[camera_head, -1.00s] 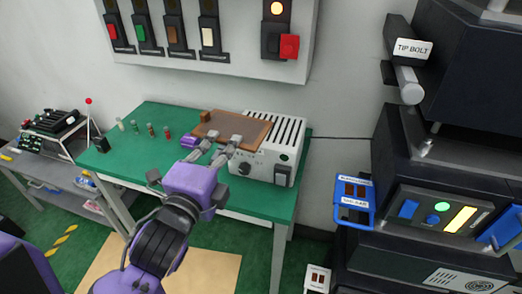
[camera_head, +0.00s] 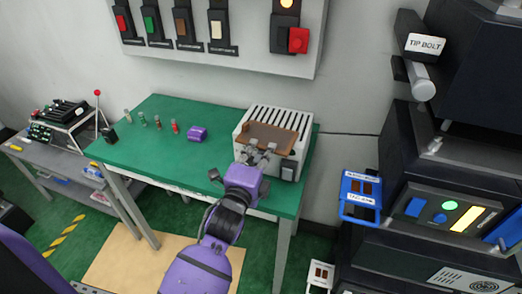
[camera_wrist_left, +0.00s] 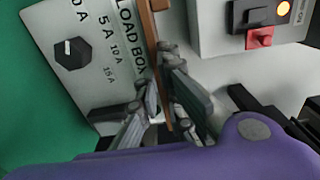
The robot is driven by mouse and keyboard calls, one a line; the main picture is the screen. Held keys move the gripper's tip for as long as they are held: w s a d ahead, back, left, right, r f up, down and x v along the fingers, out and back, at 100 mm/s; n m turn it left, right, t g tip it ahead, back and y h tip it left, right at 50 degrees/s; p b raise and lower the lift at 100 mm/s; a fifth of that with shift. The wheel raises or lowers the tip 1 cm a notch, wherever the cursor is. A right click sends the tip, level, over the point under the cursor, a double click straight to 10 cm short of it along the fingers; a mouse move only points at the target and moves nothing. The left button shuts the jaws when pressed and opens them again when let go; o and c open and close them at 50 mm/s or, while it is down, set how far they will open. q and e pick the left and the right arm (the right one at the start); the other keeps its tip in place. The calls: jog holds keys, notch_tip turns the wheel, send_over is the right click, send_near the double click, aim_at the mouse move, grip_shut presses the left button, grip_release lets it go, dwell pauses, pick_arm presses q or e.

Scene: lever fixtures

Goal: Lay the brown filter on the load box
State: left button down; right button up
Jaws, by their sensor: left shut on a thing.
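The brown filter (camera_head: 270,137) is a flat plate with a small raised block at one end. My left gripper (camera_head: 259,152) is shut on its near edge. The filter is over the front part of the load box (camera_head: 277,113), a white box with a slotted top; I cannot tell whether they touch. In the left wrist view, the filter (camera_wrist_left: 151,45) shows edge-on between the fingers (camera_wrist_left: 163,100), and the load box (camera_wrist_left: 72,25) shows its lettering and a black knob. The gripper hides part of the box front. My right gripper is not in view.
The green table (camera_head: 150,170) carries a purple object (camera_head: 197,133) and several small cylinders left of the box. A wall panel (camera_head: 255,62) with switches hangs behind. A dark machine (camera_head: 440,160) with a blue tag (camera_head: 359,195) stands right. The table's left-front area is clear.

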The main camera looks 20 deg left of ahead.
pick_arm(q)
jog(key=c, duration=2.3)
grip_release()
jog(key=shift+f, duration=0.2)
jog(key=o, duration=0.4)
jog(key=shift+r, duration=0.1)
